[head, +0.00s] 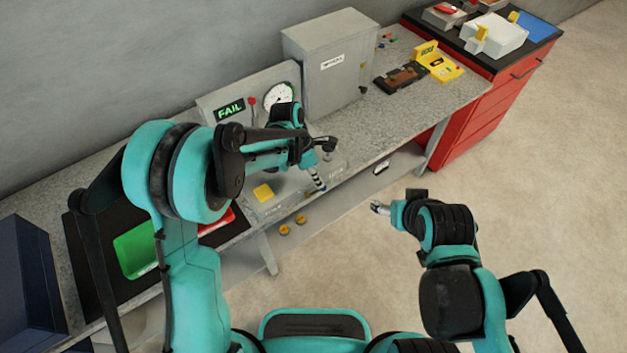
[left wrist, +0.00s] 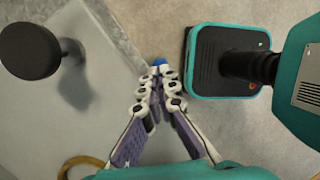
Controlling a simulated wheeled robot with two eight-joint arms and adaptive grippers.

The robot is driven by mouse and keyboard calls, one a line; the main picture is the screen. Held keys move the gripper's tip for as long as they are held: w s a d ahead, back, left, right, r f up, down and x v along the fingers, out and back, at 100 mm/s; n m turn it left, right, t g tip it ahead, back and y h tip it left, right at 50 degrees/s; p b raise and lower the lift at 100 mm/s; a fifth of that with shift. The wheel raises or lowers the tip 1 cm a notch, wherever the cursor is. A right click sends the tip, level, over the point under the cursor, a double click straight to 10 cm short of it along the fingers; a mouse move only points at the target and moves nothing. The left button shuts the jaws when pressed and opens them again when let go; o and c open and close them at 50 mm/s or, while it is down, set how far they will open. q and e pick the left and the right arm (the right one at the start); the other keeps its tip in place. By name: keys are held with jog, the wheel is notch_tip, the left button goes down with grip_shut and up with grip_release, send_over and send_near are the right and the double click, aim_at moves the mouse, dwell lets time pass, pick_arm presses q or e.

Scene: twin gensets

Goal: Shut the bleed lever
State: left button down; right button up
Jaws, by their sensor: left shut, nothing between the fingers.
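A small blue tip, likely the bleed lever's grip (left wrist: 159,61), shows right at my left fingertips in the left wrist view. In the head view blue also shows at the bench's front edge (head: 322,189), just by the fingertips. The rest of the lever is hidden, so I cannot tell its angle. My left gripper (head: 317,180) is shut with nothing between its fingers and points down at the bench edge; its fingers (left wrist: 158,88) meet in the wrist view. I cannot tell whether they touch the blue tip. My right gripper (head: 380,208) hangs out over the floor, away from the bench.
A black round knob (left wrist: 30,50) stands on the bench beside my left gripper. A FAIL display (head: 229,108), a dial gauge (head: 280,96) and a grey cabinet (head: 325,65) stand behind. The floor in front is clear.

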pick_arm(q)
jog(key=shift+w+d+f+b, duration=0.45)
jog(key=shift+d+f, duration=0.15)
jog(key=shift+a, duration=0.15)
jog(key=shift+s+a, duration=0.5)
jog(key=shift+a, duration=0.05)
